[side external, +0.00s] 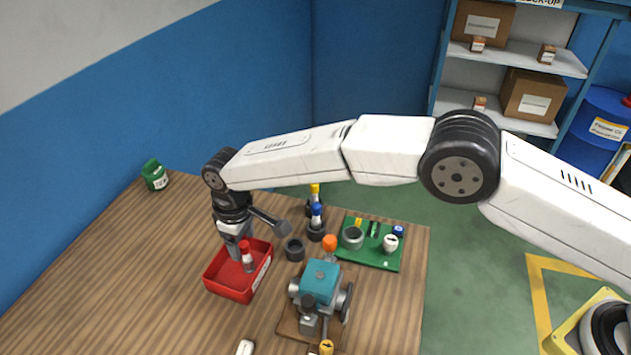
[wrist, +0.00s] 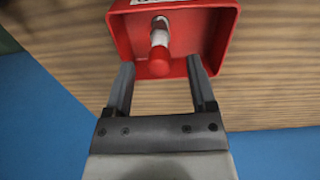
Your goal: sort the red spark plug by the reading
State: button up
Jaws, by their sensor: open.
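The red spark plug (side external: 247,258), with a red end and a white body, is in the red tray (side external: 226,284) on the table. In the wrist view the spark plug (wrist: 159,64) has its red end towards my gripper, and the tray (wrist: 226,30) shows its rim around it. My gripper (side external: 240,252) is at the tray in the side view. In the wrist view its two fingers (wrist: 160,76) are apart, one on each side of the red end, with gaps between. Whether the spark plug touches the tray's floor is unclear.
A teal device (side external: 320,280) with an orange knob stands right of the tray. Black holders with a yellow-topped and a blue-topped plug (side external: 316,211) and an empty black holder (side external: 295,249) are behind it. A green board (side external: 381,260) lies right. The table's left is clear besides a green jar (side external: 154,175).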

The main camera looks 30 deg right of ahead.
jog(key=shift+r, duration=3.8)
jog(key=shift+w+d+r, duration=0.1)
jog(key=shift+d+r, duration=0.05)
jog(key=shift+d, duration=0.25)
jog(key=s+d+r+m+t, duration=0.1)
jog(key=s+d+r+m, duration=0.1)
jog(key=d, duration=0.9)
jog(key=s+d+r+m, duration=0.1)
jog(key=s+d+m, duration=0.15)
jog(key=d, duration=0.95)
jog(key=s+d+f+m+t, duration=0.1)
jog(key=s+d+m, duration=0.3)
jog(key=s+d, duration=1)
jog(key=s+f, duration=0.1)
jog(key=s, duration=0.2)
jog(key=shift+m, duration=0.25)
